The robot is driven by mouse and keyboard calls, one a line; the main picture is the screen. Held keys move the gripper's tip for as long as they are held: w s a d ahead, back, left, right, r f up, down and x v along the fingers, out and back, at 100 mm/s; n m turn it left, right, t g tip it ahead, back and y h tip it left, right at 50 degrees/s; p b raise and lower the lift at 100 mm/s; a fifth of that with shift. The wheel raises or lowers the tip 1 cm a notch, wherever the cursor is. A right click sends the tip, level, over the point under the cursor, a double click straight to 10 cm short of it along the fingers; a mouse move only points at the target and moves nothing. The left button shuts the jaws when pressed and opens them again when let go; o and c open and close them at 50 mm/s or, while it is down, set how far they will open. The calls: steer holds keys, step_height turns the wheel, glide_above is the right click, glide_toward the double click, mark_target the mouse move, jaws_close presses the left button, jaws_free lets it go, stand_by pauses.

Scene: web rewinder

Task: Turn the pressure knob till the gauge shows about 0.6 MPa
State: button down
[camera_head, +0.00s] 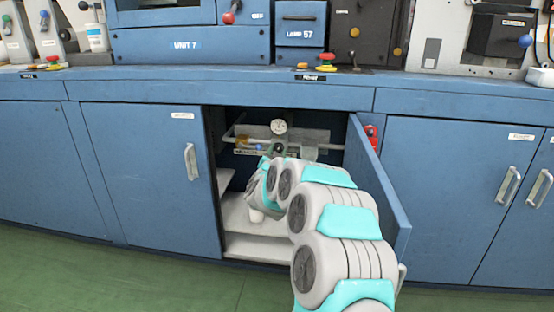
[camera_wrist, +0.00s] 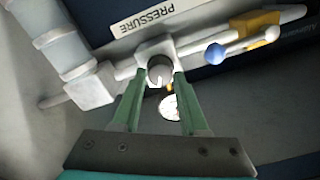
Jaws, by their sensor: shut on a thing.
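The pressure gauge (camera_head: 278,127), a round white dial, sits on the pipework inside the open cabinet. It also shows in the wrist view (camera_wrist: 169,108), seen between my fingers; its reading is too small to make out. In the head view my arm reaches into the cabinet and hides most of the knob and fingers.
The open cabinet door (camera_head: 379,185) stands close to the right of my arm. A blue ball handle (camera_wrist: 215,54) and a yellow part (camera_wrist: 256,22) are on the pipe beside the knob. A white filter cylinder (camera_wrist: 56,42) is on the other side. The cabinet floor (camera_head: 262,247) looks mostly bare.

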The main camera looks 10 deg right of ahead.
steer(key=shift+f+m+b, duration=0.15)
steer(key=shift+m+b, duration=1.55)
steer(key=shift+m, duration=0.6)
steer(key=shift+c, duration=2.2)
jaws_free()
steer(key=shift+d, duration=0.1)
steer(key=shift+s, duration=0.1)
steer(key=shift+r+v, duration=0.2)
steer(key=shift+v, duration=0.7)
steer(key=v, duration=0.6)
steer(key=shift+f+p, duration=0.1)
steer(key=shift+p, duration=0.25)
